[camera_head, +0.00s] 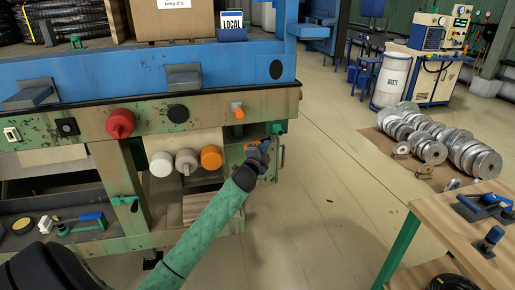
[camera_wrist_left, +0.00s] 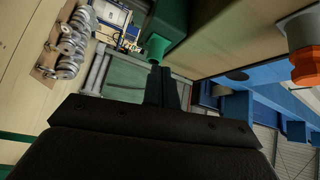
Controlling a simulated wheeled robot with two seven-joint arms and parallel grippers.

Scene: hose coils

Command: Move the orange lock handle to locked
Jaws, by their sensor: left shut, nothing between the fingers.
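A small orange handle (camera_head: 238,112) sticks out from the green front rail of the workbench, near its right end. I take it as the lock handle; its lock position cannot be read. An orange part with a pale top also shows at the right edge of the wrist view (camera_wrist_left: 305,64), apart from the fingers. My left gripper (camera_head: 265,146) is shut and empty, below and right of the orange handle, close to a green fitting (camera_head: 278,128) at the bench corner. In the wrist view the closed fingertips (camera_wrist_left: 162,72) are just below a green fitting (camera_wrist_left: 157,46); contact cannot be told.
A red knob (camera_head: 120,123) and black knob (camera_head: 178,112) sit on the same rail. White, grey and orange round knobs (camera_head: 211,157) are lower down. A wooden table (camera_head: 455,225) stands at right. Metal rolls (camera_head: 430,148) lie beyond.

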